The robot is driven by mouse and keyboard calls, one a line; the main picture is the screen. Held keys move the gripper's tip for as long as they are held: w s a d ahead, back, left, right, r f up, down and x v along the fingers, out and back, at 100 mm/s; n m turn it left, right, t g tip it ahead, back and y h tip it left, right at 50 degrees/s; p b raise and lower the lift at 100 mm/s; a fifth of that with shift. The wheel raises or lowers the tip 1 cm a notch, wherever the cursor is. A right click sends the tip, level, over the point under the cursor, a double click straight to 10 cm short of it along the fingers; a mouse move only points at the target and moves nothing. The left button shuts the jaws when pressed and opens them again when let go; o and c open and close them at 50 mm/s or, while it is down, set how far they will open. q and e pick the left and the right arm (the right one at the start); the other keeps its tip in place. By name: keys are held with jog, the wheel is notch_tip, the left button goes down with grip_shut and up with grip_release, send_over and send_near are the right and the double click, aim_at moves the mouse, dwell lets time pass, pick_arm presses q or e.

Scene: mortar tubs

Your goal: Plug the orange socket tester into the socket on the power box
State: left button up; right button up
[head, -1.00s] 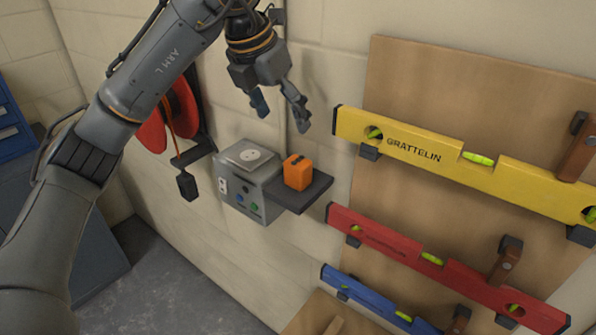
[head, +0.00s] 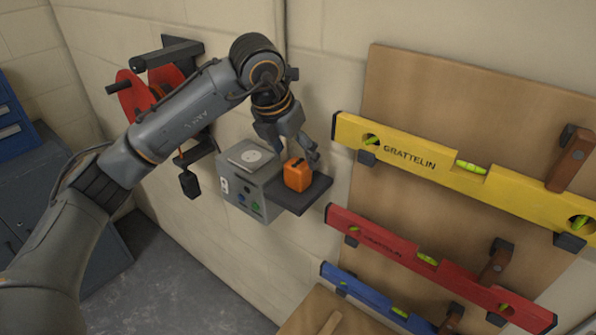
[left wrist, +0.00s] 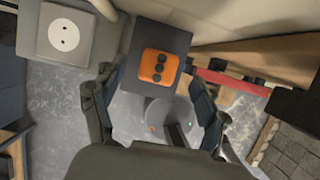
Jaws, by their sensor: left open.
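The orange socket tester (head: 298,175) stands on a dark shelf (head: 311,196) on the right side of the grey power box (head: 246,192). The round socket (head: 252,156) is on top of the box. My left gripper (head: 298,160) is open and empty, just above and behind the tester in the head view. In the left wrist view the tester (left wrist: 158,67) lies ahead of and between the spread fingers (left wrist: 152,95), apart from them. The socket (left wrist: 64,35) shows at the upper left there, with nothing in it. My right gripper is not in view.
A red cable reel (head: 140,95) with a hanging black plug (head: 189,184) is on the wall at left. Yellow (head: 420,160), red (head: 400,255) and blue (head: 375,298) levels hang on a wooden board at right. The wall is close behind the box.

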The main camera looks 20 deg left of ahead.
aim_at(298, 163)
pick_arm(q)
jog(key=p+x, duration=0.2)
jog(key=x, duration=0.1)
jog(key=shift+f, duration=0.5)
jog(key=shift+w, duration=0.1)
jog(key=c, duration=1.2)
jog(key=shift+o, duration=0.2)
